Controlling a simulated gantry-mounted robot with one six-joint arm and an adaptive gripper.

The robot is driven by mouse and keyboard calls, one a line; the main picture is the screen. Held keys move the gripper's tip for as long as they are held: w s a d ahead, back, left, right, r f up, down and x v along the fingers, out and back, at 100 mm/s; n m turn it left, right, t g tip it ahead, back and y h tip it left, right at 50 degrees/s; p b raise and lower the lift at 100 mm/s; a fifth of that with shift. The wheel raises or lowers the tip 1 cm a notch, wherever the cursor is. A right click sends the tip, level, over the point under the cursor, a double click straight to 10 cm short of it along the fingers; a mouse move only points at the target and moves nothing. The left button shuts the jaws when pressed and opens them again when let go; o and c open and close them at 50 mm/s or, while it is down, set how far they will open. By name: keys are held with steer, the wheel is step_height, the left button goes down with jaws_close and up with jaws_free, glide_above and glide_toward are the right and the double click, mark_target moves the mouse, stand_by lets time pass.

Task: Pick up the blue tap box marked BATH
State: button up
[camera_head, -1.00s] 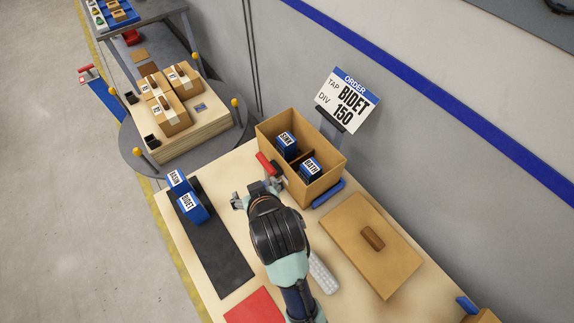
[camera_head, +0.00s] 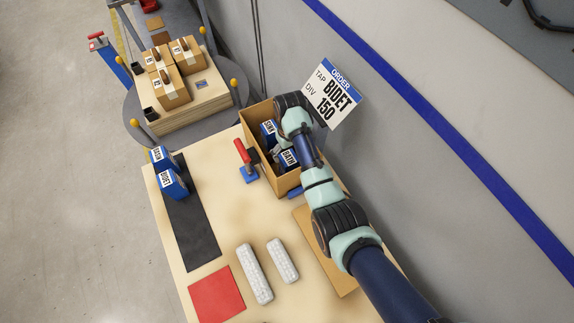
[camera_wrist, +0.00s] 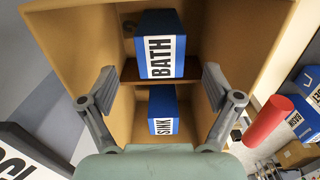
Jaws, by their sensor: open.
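The blue tap box marked BATH (camera_head: 289,160) stands in an open cardboard carton (camera_head: 286,184). In the wrist view the BATH box (camera_wrist: 161,45) shows its white label and blue sides, in its own compartment behind a divider. My gripper (camera_wrist: 160,80) is open and empty. Its two fingers are spread left and right of the BATH box, apparently nearer the camera than it and touching nothing visible. In the head view my arm reaches over the carton from the right and partly hides it.
A blue SINK box (camera_head: 268,132) stands in the carton's other compartment. BASIN (camera_head: 160,157) and BIDET (camera_head: 172,184) boxes stand on a black mat (camera_head: 196,235). An order sign (camera_head: 333,94) rises close behind my wrist.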

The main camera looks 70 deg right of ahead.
mark_target(289, 157)
step_height(289, 157, down, 6)
steer(key=shift+w+r+b, duration=0.1)
steer(key=shift+r+b, duration=0.15)
steer(key=shift+b, duration=0.25)
steer(key=shift+r, duration=0.1)
jaws_close()
